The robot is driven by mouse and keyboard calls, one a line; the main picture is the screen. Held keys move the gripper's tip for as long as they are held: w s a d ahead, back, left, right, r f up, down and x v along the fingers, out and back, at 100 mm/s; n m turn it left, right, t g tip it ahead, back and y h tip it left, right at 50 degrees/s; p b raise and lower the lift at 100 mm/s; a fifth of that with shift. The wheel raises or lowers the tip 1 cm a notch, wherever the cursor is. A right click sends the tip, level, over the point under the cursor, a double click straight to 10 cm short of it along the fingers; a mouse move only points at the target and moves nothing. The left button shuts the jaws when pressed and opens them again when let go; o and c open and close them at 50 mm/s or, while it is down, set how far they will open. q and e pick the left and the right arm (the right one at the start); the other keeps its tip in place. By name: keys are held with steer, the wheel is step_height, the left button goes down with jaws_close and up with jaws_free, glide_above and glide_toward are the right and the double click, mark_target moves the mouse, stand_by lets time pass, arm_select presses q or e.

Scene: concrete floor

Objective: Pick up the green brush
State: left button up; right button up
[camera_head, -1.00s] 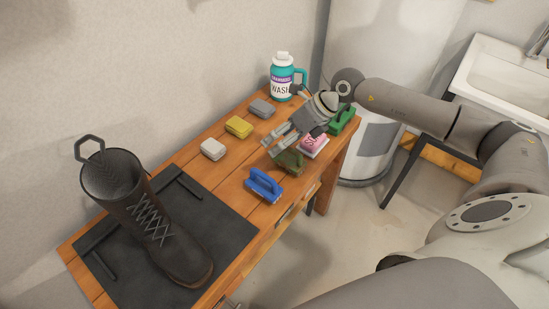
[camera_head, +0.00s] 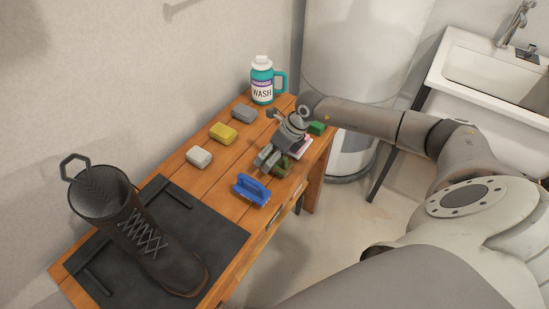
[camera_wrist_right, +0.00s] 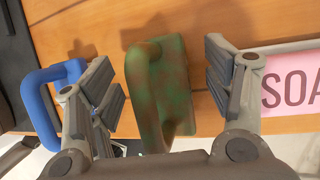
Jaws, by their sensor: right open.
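A mottled green-brown brush (camera_head: 281,168) with a loop handle lies on the wooden table; it also shows in the right wrist view (camera_wrist_right: 176,85). My right gripper (camera_head: 270,158) is open right at this brush. In the right wrist view, its fingers (camera_wrist_right: 165,88) stand on either side of the brush, with visible gaps, so the brush is not held. A brighter green brush (camera_head: 317,128) sits farther back, partly hidden by my right gripper. My left gripper is not in view.
A blue brush (camera_head: 250,190) stands close to the left finger, and a pink soap box (camera_head: 301,146) close to the right one. White, yellow and grey blocks, a wash bottle (camera_head: 262,82) and a boot (camera_head: 140,230) on a black mat are on the table (camera_head: 213,180).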

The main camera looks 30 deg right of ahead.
mark_target(277, 169)
steer(key=shift+w+a+f, duration=0.15)
steer(key=shift+f, duration=0.3)
steer(key=shift+c, duration=0.2)
steer(key=c, duration=1.1)
steer(key=shift+r, duration=0.1)
steer(key=shift+r, duration=0.45)
step_height(277, 169, up, 2)
steer(key=shift+r+b, duration=0.2)
steer(key=shift+b, duration=0.3)
steer(key=s+r, duration=0.4)
steer(key=shift+s+a+r+b, duration=0.2)
steer(key=shift+a+r+b, duration=0.1)
steer(key=shift+a+r, duration=0.1)
steer(key=s+r, duration=0.1)
steer(key=s, duration=0.2)
steer(key=s+a+r+b, duration=0.1)
steer(key=s+r, duration=0.1)
steer(key=s, duration=0.1)
steer(key=s+a+r+b, duration=0.1)
steer(key=s, duration=0.2)
steer(key=shift+s+r, duration=0.2)
steer(key=shift+r, duration=0.2)
